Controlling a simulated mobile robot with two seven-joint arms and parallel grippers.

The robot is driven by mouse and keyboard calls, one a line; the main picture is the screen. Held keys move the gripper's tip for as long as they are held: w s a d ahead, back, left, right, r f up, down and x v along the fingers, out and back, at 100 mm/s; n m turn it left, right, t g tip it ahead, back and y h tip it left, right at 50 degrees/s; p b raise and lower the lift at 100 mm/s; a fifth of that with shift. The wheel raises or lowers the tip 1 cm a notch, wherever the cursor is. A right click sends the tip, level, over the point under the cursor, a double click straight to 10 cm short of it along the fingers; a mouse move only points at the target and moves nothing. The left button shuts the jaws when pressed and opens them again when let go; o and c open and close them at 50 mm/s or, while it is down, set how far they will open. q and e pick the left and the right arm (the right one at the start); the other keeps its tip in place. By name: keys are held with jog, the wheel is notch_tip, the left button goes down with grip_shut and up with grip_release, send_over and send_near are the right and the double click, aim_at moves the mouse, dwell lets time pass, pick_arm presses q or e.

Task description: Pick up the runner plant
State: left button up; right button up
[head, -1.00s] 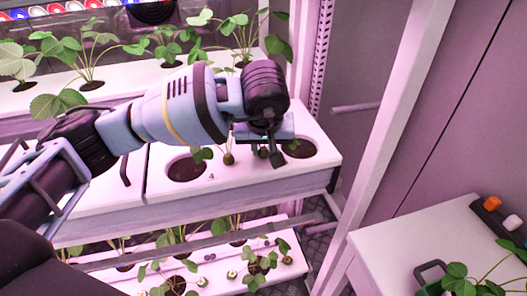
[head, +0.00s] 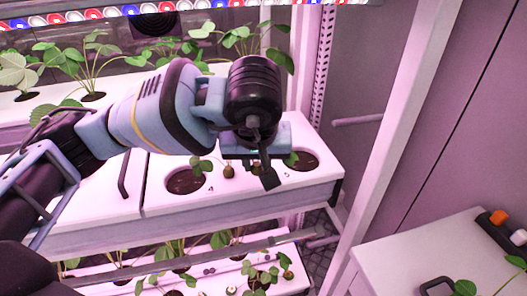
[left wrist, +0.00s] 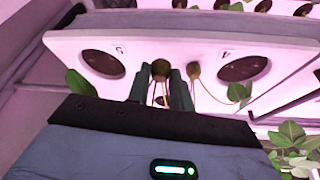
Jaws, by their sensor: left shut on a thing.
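My left gripper (head: 262,178) is over the white tray (head: 220,200) of the middle shelf, between two round planting holes. In the left wrist view its two fingers (left wrist: 160,87) are shut on a small brown runner plant (left wrist: 160,69), with thin stems below. A second small runner plant (left wrist: 195,70) sits beside it, outside the fingers, with a green leaf (left wrist: 238,92). This second plant also shows left of the gripper in the head view (head: 229,170). The held plant is mostly hidden there by the gripper. My right gripper is not in view.
Dark-soil planting holes lie left (head: 187,180) and right (head: 300,160) of the gripper. Leafy plants (head: 90,70) stand on the shelf behind, and more grow below. A white rack post (head: 385,130) and a white side table (head: 420,255) are at the right.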

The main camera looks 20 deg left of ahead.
pick_arm(q)
jog(key=s, duration=1)
jog(key=shift+s+d+r, duration=0.2)
jog(key=shift+d+r, duration=0.15)
jog(key=shift+r, duration=0.1)
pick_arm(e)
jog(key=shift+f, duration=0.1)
